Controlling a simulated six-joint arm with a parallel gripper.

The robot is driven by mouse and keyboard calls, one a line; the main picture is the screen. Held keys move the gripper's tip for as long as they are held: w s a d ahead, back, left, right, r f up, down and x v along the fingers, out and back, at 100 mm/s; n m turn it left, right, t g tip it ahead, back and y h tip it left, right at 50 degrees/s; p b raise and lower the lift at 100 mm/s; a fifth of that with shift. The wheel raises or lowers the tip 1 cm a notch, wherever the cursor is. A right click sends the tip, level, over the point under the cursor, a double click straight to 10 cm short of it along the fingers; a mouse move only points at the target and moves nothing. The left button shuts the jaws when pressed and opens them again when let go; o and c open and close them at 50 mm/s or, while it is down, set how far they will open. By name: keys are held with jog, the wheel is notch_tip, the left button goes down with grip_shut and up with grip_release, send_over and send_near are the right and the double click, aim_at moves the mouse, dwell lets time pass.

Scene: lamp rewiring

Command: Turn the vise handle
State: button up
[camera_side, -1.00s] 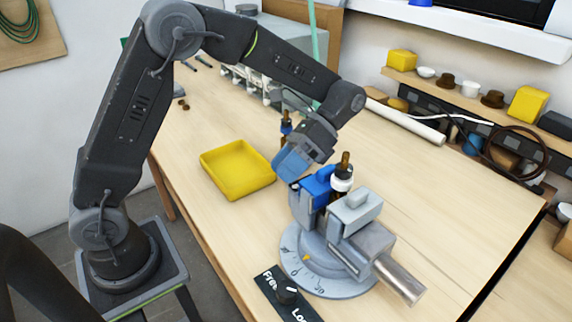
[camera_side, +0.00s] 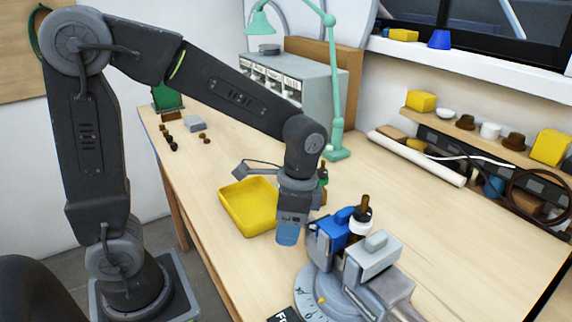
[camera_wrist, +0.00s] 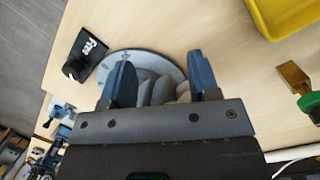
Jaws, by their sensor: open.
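The vise has a blue jaw (camera_side: 330,228) and a grey jaw (camera_side: 372,258) on a round grey base with dial marks (camera_side: 312,292), near the front of the bench. A small part with a white collar and brown tip (camera_side: 361,215) stands upright between the jaws. The grey handle bar (camera_side: 408,312) is cut off by the bottom edge. My gripper (camera_side: 288,237) points down, left of the blue jaw and apart from it. In the wrist view my gripper (camera_wrist: 162,80) has its blue fingers spread, with greyish rounded shapes beyond them and part of the dial base (camera_wrist: 138,60) showing.
A yellow tray (camera_side: 247,218) lies just behind my gripper. A black Free/Lock panel with a knob (camera_wrist: 85,55) sits by the base. A green lamp (camera_side: 332,90) and grey drawer unit (camera_side: 290,85) stand at the back.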

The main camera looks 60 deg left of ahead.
jog(key=shift+s+f+t, duration=0.3)
jog(key=shift+f+t, duration=0.2)
jog(key=shift+t, duration=0.4)
notch_tip(320, 180, up, 14)
jog(key=shift+f, duration=0.15)
jog(key=shift+c, duration=0.2)
